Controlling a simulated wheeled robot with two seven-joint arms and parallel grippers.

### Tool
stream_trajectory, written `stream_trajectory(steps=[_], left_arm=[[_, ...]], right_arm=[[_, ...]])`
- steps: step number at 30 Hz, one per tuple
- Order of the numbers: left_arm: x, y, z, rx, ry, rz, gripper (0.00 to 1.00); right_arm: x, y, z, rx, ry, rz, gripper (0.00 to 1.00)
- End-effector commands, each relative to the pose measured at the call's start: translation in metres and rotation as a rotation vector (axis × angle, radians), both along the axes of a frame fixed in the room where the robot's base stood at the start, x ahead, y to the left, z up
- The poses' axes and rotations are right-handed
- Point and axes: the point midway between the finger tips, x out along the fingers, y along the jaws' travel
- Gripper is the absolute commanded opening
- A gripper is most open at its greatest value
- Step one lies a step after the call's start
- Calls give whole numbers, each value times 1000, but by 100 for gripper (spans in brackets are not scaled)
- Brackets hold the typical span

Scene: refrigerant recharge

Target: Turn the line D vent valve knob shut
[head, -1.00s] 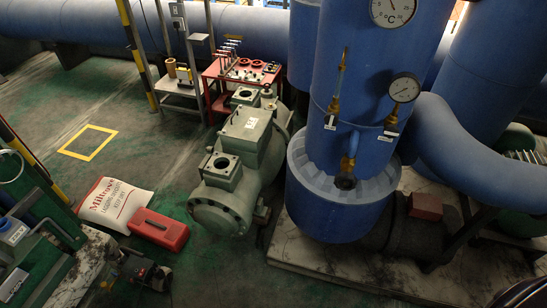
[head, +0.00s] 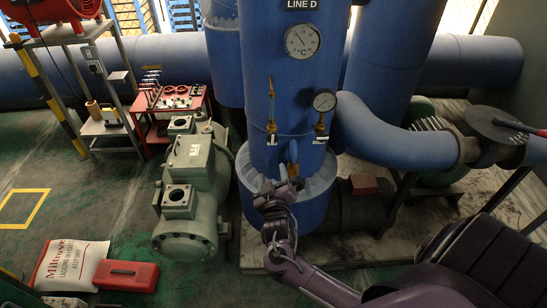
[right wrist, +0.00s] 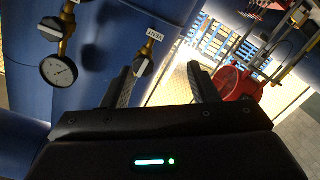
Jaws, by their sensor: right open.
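The blue vertical column marked LINE D (head: 262,60) stands in the middle of the head view. On its left front is a slim brass vent valve (head: 271,105) with a small tag. In the right wrist view, this brass valve, its upside-down tag reading VENT (right wrist: 154,33), ends in a grey-and-white knob (right wrist: 142,66). My right gripper (head: 277,186) is in front of the column, below the valve. In the right wrist view its fingers (right wrist: 160,72) are open and empty, with the knob seen beyond, near the left fingertip. My left gripper is not in view.
A pressure gauge (head: 325,101) on a second brass valve sits right of the vent valve. A dial thermometer (head: 302,40) is above. A green compressor (head: 187,195) stands left; a blue elbow pipe (head: 385,140) runs right. A red box (head: 126,275) lies on the floor.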

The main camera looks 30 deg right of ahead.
Motion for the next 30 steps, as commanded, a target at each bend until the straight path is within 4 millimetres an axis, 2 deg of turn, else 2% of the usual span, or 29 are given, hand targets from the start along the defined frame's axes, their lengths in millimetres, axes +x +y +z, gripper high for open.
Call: stream_trajectory(steps=[1,3,6,11,30], left_arm=[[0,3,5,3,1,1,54],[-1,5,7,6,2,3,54],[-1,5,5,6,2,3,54],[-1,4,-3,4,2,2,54],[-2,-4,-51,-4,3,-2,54]], right_arm=[[1,-1,20,-6,-30,-11,54],[2,-3,35,-11,-56,-24,54],[3,-6,43,-14,-73,-32,54],[12,-12,42,-17,-77,-34,54],[77,-51,40,-16,-76,-33,54]])
